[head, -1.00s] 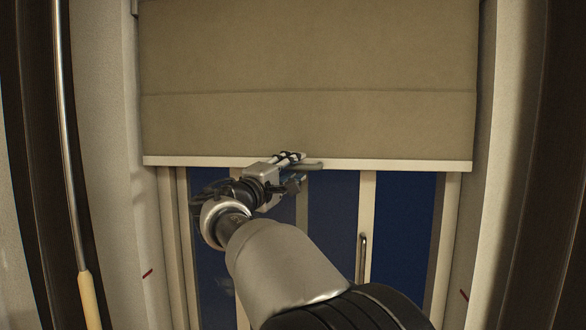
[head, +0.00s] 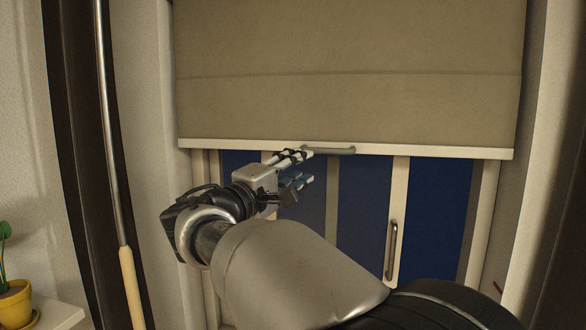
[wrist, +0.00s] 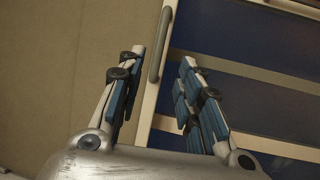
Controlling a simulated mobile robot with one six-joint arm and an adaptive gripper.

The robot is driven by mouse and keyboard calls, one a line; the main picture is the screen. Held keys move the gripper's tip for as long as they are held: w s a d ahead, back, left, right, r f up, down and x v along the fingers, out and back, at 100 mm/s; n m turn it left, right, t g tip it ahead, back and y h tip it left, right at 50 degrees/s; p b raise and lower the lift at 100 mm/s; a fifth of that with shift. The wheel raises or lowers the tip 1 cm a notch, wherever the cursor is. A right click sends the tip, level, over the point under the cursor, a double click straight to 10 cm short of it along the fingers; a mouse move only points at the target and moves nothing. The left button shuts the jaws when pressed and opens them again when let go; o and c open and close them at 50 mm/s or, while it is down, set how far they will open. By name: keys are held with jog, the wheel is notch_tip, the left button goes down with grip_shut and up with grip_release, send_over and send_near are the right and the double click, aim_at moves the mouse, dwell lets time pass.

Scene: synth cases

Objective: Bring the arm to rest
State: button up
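My gripper (head: 303,168) is in front of the roller blind's lower edge, beside the grey handle on its bottom bar.
Below the blind is a dark blue glazed door with cream frames and a vertical handle (head: 391,250). A pole with a tan grip (head: 131,285) stands at the left. A potted plant (head: 14,300) sits on a white surface (head: 58,318) at the lower left.

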jog(key=s+d+f+m+g+y+b, duration=0.2)
jog(key=s+d+f+g+b, duration=0.15)
jog(key=s+d+f, duration=0.65)
jog(key=s+d+f+m+g+y+b, duration=0.25)
jog(key=s+d+f+g, duration=0.45)
jog(key=f, duration=0.5)
jog(key=s+a+f+m+y+b, duration=0.2)
jog(key=s+a+f+y+b, duration=0.1)
jog(key=s+f, duration=0.7)
jog(key=s+a+f+m+y+b, duration=0.2)
jog(key=s+a+f+y, duration=0.3)
jog(key=s+f, duration=0.6)
jog(key=shift+a+f+y+b, duration=0.35)
jog(key=shift+a+f+b, duration=0.2)
jog(key=shift+b, duration=0.1)
jog(key=shift+m, duration=0.25)
jog(key=shift+c, duration=0.4)
